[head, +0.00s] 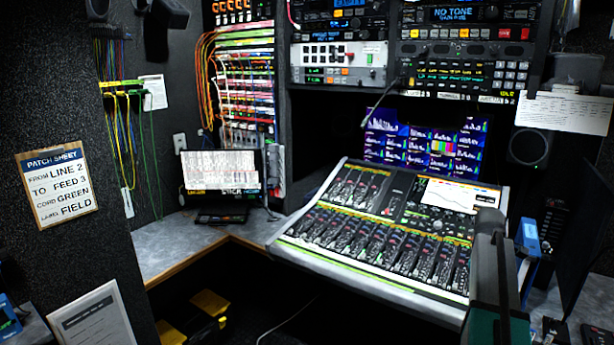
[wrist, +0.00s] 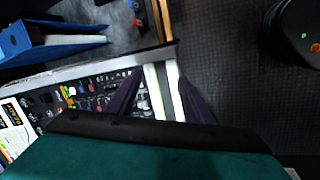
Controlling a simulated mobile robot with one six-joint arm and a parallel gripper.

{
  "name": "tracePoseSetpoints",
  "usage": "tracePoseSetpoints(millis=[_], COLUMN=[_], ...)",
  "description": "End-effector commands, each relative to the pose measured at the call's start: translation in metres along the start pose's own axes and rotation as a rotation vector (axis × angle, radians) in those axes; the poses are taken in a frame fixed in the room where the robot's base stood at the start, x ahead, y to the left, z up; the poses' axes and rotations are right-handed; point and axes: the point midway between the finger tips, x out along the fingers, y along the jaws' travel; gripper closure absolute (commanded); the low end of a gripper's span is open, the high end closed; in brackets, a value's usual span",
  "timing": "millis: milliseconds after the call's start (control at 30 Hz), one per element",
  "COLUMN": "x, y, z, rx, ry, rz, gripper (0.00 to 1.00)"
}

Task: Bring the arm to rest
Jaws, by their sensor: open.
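My gripper (wrist: 160,76) shows in the wrist view as two dark purple fingers, spread apart with nothing between them. Below the fingers in that view are a black edge and a teal part of my own arm. Behind the fingers is the edge of the mixing console (wrist: 90,84), with its white and green strip; I cannot tell the distance. In the head view my arm (head: 492,270) rises at the lower right, in front of the console's right side (head: 283,247). The fingers cannot be made out there.
A small laptop-like screen (head: 222,171) stands on the grey desk (head: 170,245). Blue binders stand right of my arm (head: 530,240) and show in the wrist view (wrist: 50,38). Racks and coloured patch cords (head: 205,80) line the back wall. Dark floor (wrist: 235,85) is open beside the console.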

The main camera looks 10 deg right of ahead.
Motion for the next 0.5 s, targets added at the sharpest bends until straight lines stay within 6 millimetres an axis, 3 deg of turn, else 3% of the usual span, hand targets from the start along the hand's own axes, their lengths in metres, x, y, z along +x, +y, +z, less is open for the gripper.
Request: tracePoseSetpoints(millis=[500], x=[0.116], y=[-0.146], z=[-0.058], rx=[0.073], ry=[-0.027], rz=[-0.15], gripper=[0.53])
